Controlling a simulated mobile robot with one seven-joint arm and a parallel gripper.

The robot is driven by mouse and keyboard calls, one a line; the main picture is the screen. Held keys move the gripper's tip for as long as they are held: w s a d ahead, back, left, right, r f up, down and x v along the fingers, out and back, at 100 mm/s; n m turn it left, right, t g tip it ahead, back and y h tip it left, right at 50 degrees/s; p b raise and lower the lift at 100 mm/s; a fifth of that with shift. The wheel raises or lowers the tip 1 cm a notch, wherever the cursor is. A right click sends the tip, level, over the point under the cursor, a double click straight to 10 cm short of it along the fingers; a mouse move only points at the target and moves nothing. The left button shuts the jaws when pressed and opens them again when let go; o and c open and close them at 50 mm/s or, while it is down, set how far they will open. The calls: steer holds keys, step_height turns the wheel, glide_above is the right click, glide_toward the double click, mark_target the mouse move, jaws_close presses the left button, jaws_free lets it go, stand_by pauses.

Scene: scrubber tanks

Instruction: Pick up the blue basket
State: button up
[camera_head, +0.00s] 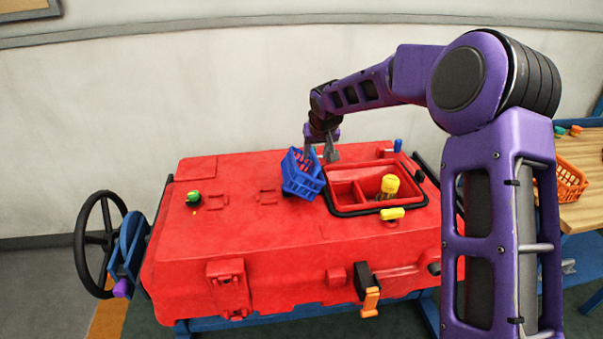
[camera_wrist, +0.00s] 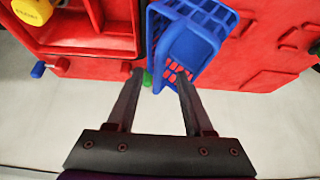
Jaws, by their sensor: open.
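The blue basket (camera_head: 303,173) sits on top of the red tank (camera_head: 240,225), beside the left rim of its recessed opening, and looks tilted. In the wrist view the basket (camera_wrist: 188,40) shows slotted walls and an open inside. My gripper (camera_head: 320,153) is at the basket's back edge with its jaws apart. In the wrist view my gripper (camera_wrist: 160,75) has its left finger just outside the basket's left wall and its right finger over the basket's inside. Whether either finger touches the basket I cannot tell.
The recessed opening (camera_head: 345,190) holds a yellow-capped cylinder (camera_head: 389,185). A green knob (camera_head: 194,198) is on the left. A wooden table (camera_head: 585,205) with an orange basket (camera_head: 570,180) stands right.

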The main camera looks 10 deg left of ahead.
mark_target(314, 154)
steer(key=w+f, duration=0.3)
steer(key=shift+a, duration=0.35)
steer(key=shift+w+f, duration=0.2)
steer(key=shift+f, duration=0.1)
steer(key=shift+f, duration=0.25)
steer(key=shift+c, duration=0.2)
jaws_close()
stand_by(1.4)
